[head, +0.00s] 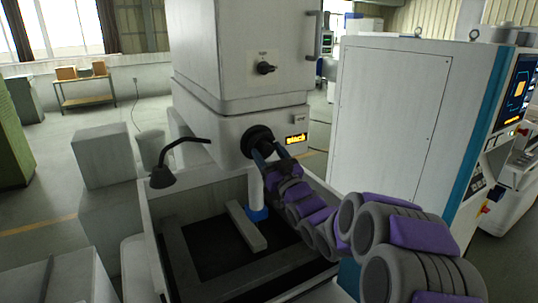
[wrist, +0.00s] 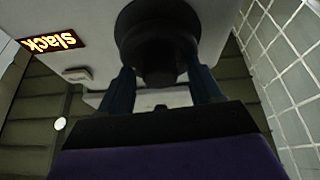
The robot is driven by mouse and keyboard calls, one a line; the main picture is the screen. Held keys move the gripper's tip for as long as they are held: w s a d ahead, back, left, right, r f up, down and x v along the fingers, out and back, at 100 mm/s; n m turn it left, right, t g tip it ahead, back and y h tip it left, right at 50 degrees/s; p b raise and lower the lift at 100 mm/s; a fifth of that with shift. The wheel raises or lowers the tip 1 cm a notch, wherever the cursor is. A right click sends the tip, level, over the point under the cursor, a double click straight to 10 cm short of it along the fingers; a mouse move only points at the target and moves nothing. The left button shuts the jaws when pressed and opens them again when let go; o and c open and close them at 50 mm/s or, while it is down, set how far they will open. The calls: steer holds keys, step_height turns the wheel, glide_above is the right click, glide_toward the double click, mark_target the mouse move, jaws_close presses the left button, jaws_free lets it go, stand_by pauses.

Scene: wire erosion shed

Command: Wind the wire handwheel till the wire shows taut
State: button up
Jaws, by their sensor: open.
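The black wire handwheel (head: 256,137) sits on the front of the white machine head. In the wrist view the handwheel (wrist: 158,35) fills the upper middle, with a round hub facing me. My gripper (head: 267,152) is at the handwheel, its body hiding the lower right of the wheel. In the wrist view my gripper (wrist: 163,80) is open, with one dark blue finger on each side of the hub. I cannot tell whether either finger touches it. A small lit display (head: 296,139) is right of the wheel; in the wrist view the display (wrist: 53,42) reads "slack".
A black rotary switch (head: 265,68) is higher on the machine. Below is an open work tank (head: 150,235) with a pale bar (head: 247,226) inside. A black lamp (head: 163,176) arches over its left side. A tall white cabinet (head: 390,120) stands close on the right.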

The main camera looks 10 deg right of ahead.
steer(key=c, duration=1)
steer(key=shift+c, duration=0.2)
steer(key=shift+m+h, duration=0.3)
steer(key=shift+m, duration=0.3)
steer(key=m+h, duration=0.1)
steer(key=m, duration=0.1)
steer(key=m+h, duration=0.1)
steer(key=m, duration=0.1)
steer(key=shift+s+a+t+p, duration=0.1)
steer(key=shift+a+t+p, duration=0.1)
steer(key=shift+t+p, duration=0.15)
steer(key=shift+m+h, duration=1.4)
steer(key=shift+m, duration=1.3)
